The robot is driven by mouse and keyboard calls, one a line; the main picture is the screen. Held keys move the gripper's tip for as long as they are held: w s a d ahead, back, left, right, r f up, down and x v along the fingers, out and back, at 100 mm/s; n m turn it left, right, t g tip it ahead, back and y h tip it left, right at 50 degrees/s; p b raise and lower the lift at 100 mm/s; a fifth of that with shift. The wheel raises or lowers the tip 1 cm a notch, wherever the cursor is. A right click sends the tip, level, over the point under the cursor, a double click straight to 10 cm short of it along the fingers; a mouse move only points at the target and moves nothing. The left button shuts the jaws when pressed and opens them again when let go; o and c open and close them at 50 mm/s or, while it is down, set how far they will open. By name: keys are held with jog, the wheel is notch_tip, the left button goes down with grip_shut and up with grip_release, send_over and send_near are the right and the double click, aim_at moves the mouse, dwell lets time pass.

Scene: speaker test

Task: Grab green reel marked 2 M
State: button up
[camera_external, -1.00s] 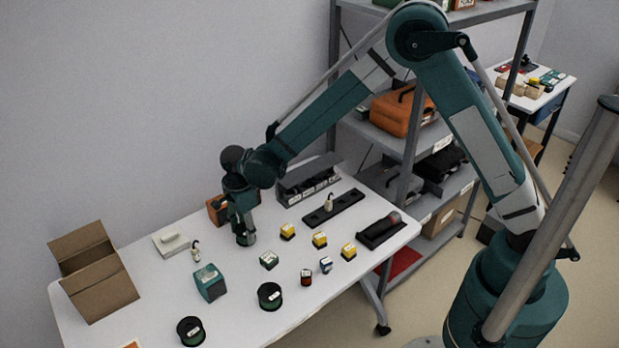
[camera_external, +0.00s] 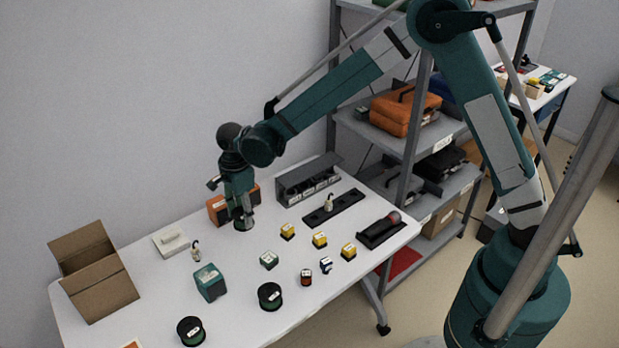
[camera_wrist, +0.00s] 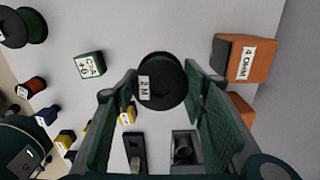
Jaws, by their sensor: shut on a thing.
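The green reel marked 2 M (camera_wrist: 163,82) sits between the fingertips of my gripper (camera_wrist: 162,95) in the wrist view, with its white label on the left side. My gripper (camera_external: 243,217) is shut on it. In the external view the reel (camera_external: 243,227) is a dark disc under the fingers, near the back of the white table (camera_external: 150,305). Whether it is clear of the tabletop is hard to tell. Two other dark green reels stand at the front, one at centre (camera_external: 270,295) and one at left (camera_external: 190,331).
An orange box marked 4 OHM (camera_wrist: 238,60) is close behind my gripper. A grey rack (camera_external: 308,182) stands to the right. Several yellow blocks (camera_external: 320,240), a green box (camera_external: 210,283) and an open carton (camera_external: 98,287) are on the table. Bare tabletop lies between them.

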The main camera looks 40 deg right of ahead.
jog(key=shift+r, duration=1.25)
